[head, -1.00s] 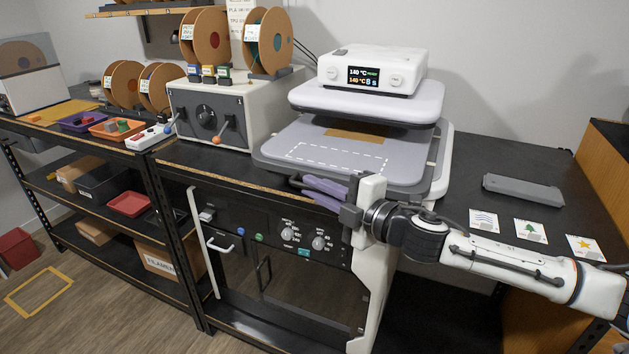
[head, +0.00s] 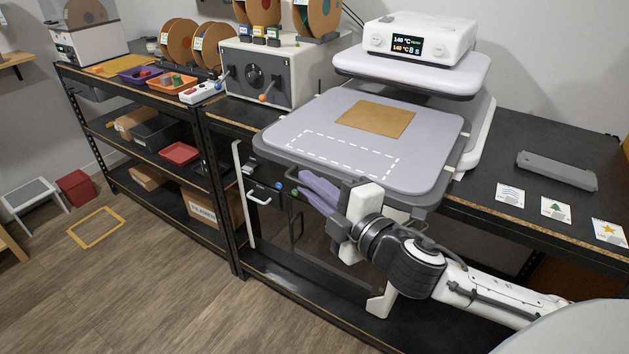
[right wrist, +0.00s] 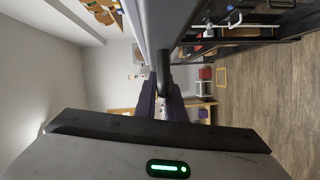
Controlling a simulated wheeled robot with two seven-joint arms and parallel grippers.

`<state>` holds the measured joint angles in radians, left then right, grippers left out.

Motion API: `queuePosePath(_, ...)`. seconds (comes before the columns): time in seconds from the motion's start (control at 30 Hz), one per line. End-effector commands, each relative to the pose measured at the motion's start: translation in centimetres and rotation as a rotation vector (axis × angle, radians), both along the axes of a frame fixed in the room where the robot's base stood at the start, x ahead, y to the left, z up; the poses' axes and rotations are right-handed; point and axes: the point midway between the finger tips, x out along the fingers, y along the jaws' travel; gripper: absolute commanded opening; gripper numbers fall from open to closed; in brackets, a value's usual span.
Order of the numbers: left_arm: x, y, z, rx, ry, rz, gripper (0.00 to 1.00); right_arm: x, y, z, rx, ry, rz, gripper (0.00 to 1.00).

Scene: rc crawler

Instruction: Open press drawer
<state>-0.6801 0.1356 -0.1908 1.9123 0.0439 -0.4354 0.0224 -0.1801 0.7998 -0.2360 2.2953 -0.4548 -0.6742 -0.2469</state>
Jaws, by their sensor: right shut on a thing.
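The heat press stands on the black bench, with its upper plate (head: 415,74) above and behind the drawer. The press drawer (head: 310,122) is a flat grey platen with a white dashed outline, slid out well forward from under the upper plate. My right gripper (head: 318,192), with purple fingers, is at the drawer's front edge. It is shut on the dark drawer handle, whose bar (right wrist: 163,70) shows between the fingers in the right wrist view. In the head view the fingers and drawer edge mostly hide the handle. My left gripper is not in view.
A brown sheet (head: 375,118) lies on the platen. A grey bar (head: 556,170) and several picture cards (head: 556,208) lie on the bench at right. A grey control box (head: 262,75) with spools stands left of the press. The floor in front is clear.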

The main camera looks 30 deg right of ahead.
Motion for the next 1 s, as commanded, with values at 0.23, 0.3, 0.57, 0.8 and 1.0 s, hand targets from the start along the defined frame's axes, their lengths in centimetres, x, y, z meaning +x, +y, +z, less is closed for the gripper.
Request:
queuePosePath(0.23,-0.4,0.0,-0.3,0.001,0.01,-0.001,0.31,0.0,0.0,0.0,0.0,0.001,0.0,0.0)
queuePosePath(0.3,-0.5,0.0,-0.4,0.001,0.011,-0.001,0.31,0.0,0.0,0.0,0.0,0.001,0.0,0.16)
queuePosePath(0.57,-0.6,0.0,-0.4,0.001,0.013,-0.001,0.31,0.0,0.0,0.0,0.0,0.001,0.001,0.28)
queuePosePath(0.8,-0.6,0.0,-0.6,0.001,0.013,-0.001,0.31,-0.7,0.0,-0.1,0.0,0.002,0.001,0.28)
queuePosePath(1.0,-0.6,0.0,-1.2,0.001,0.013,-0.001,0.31,-3.5,-0.1,-0.1,0.0,0.005,0.002,0.28)
